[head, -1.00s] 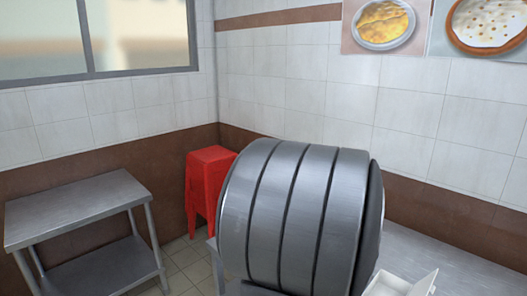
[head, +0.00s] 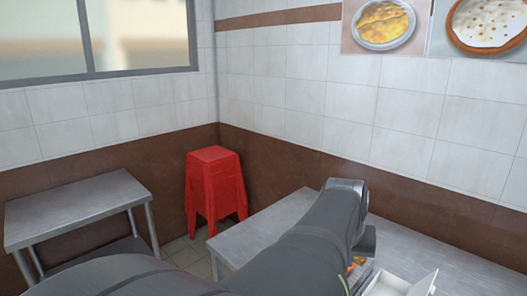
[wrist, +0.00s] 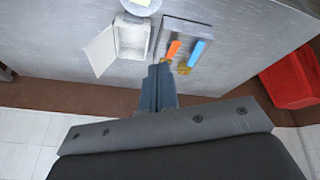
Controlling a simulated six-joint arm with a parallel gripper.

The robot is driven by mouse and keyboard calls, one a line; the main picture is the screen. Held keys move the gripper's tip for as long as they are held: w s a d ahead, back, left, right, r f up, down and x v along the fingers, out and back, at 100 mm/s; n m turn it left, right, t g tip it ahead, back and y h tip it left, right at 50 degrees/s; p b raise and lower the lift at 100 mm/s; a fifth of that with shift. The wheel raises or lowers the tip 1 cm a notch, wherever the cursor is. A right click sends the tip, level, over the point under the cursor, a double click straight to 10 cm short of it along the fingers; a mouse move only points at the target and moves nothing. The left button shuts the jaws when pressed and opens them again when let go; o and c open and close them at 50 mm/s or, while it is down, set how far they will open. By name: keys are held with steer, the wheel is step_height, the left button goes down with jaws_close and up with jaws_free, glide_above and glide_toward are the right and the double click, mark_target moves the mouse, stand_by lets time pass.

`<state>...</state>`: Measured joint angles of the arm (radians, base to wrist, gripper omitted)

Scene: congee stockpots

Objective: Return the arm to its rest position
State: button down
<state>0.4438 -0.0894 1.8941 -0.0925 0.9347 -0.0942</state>
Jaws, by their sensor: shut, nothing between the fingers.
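My gripper (wrist: 160,68) shows in the wrist view, its two dark fingers together at the centre with nothing between them. It is over or near the edge of the steel table (wrist: 235,50); I cannot tell its exact height. In the head view the arm crosses the lower middle and right, and the fingers are hidden there.
A white box (wrist: 131,38) with its lid open stands on the table, also in the head view (head: 390,284). Beside it a dark tray (wrist: 208,27) holds orange and blue items. A red stool (head: 214,185) and a side table (head: 75,208) stand left.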

steer(key=shift+s+a, duration=0.15)
steer(key=shift+s, duration=0.4)
